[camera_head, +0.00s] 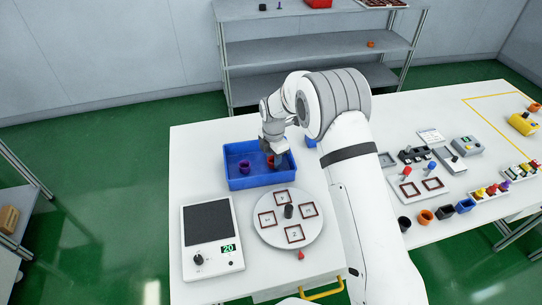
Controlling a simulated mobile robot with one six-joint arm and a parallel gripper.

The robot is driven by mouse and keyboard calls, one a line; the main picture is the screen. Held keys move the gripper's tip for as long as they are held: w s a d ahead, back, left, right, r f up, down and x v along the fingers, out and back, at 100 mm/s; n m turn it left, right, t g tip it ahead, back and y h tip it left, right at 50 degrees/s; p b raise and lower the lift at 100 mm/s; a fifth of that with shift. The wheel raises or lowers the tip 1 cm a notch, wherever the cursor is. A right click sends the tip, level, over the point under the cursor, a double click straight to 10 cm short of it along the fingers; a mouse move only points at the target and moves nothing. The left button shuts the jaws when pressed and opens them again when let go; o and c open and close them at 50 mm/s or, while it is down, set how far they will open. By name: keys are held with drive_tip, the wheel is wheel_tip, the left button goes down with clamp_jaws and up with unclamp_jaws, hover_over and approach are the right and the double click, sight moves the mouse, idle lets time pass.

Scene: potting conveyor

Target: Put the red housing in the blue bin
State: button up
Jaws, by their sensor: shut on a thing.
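The blue bin (247,183) stands on the white table, left of my arm. A small purple housing (244,167) is inside it. My gripper (273,156) points down over the right part of the bin. It is shut on a small red thing that looks like the red housing (271,160), low at the bin's inside. The fingers hide part of it, and I cannot tell whether it touches the bin floor.
A round white turntable (270,229) with square frames and a dark post is in front of the bin. A white device with a dark screen (208,222) stands at left. Several housings, including an orange one (425,217), line the right front edge. Shelves stand behind.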

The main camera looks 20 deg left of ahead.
drive_tip(key=shift+s+r, duration=0.1)
drive_tip(key=shift+f, duration=0.2)
drive_tip(key=o, duration=1)
drive_tip(key=shift+c, duration=0.2)
drive_tip(key=shift+r, duration=0.15)
